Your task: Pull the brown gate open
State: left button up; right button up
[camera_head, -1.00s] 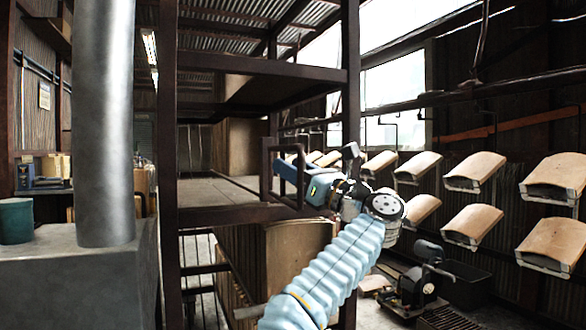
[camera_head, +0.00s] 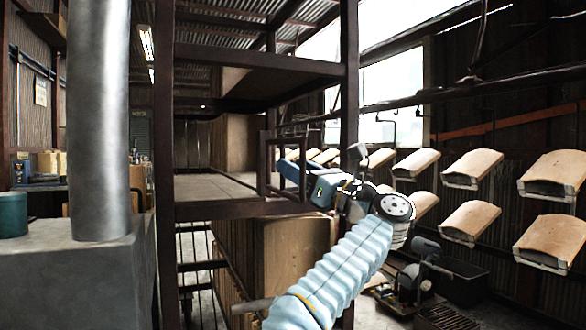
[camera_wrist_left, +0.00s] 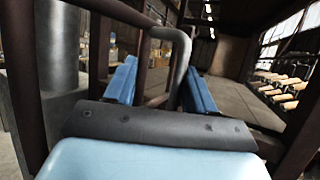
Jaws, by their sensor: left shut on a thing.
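The brown gate (camera_head: 263,165) is a small dark frame at the upper walkway, between the brown posts. In the left wrist view its dark bars (camera_wrist_left: 100,45) stand at the left and run across the top. A grey bent handle bar (camera_wrist_left: 181,50) comes down between my blue fingers. My left gripper (camera_head: 283,168) is shut on this handle; its fingers also show in the left wrist view (camera_wrist_left: 158,90). The fingers hide part of the handle and gate. How far the gate stands open I cannot tell. My right gripper is not in view.
A grey round column (camera_head: 98,120) on a grey block (camera_head: 75,270) stands at the left. A brown post (camera_head: 349,110) rises just behind my left arm. Several curved tan panels (camera_head: 470,168) hang at the right. A dark machine (camera_head: 420,270) stands on the floor below.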

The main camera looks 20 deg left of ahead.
pick_arm(q)
jog(key=b+v, duration=0.2)
jog(key=v, duration=1)
jog(key=shift+d, duration=0.3)
jog(key=shift+r, duration=0.15)
